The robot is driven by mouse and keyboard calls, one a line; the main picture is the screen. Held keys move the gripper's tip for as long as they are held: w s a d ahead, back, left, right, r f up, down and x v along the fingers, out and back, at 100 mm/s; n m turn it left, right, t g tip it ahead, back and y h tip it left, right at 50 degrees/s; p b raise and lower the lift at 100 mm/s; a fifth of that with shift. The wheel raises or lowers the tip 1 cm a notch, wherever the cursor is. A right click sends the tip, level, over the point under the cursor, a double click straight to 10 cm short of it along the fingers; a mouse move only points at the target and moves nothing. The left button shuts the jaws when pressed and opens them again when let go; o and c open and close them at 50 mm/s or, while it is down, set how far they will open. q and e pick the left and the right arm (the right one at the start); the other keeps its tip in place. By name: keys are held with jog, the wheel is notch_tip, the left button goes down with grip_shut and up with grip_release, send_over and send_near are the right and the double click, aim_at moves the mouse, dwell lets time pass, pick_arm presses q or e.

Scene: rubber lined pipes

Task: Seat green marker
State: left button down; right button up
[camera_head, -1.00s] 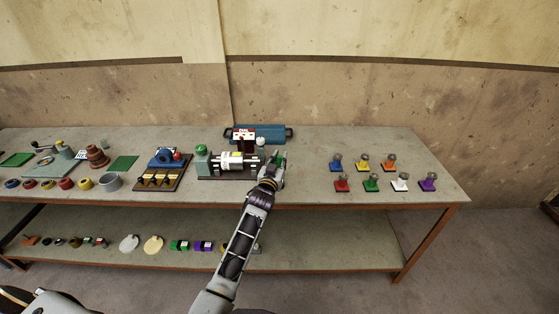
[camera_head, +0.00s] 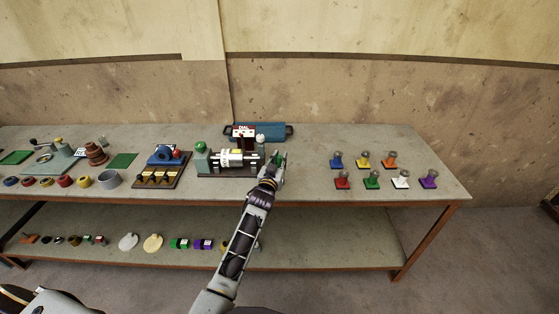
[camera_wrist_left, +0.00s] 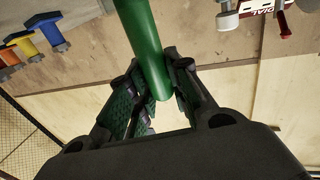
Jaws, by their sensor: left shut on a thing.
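My left gripper (camera_head: 275,171) is at the right end of the grey machine (camera_head: 226,171) on the bench. In the left wrist view the same gripper (camera_wrist_left: 160,100) is shut on a smooth green rod (camera_wrist_left: 146,40) with a rounded end, which runs up out of the picture. In the head view this rod is small and partly hidden by the gripper. I cannot tell whether it touches the machine. A green piece on a dark square base (camera_head: 372,183) stands in the front row at the right. My right gripper is not in view.
A sign reading DIAL (camera_head: 244,131) stands behind the machine, in front of a blue case (camera_head: 273,131). Several coloured pieces stand on the right. A blue device (camera_head: 168,156) and small rings are on the left. The bench (camera_head: 310,190) is bare between the machine and the coloured pieces.

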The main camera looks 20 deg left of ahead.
pick_arm(q)
jog(key=shift+f+b, duration=0.45)
jog(key=shift+f, duration=0.2)
jog(key=c, duration=1.2)
grip_release()
jog(key=shift+c, duration=0.2)
jog(key=shift+s, duration=0.15)
jog(key=s, duration=1.1)
jog(key=shift+s+d, duration=0.15)
jog(key=shift+s, duration=0.2)
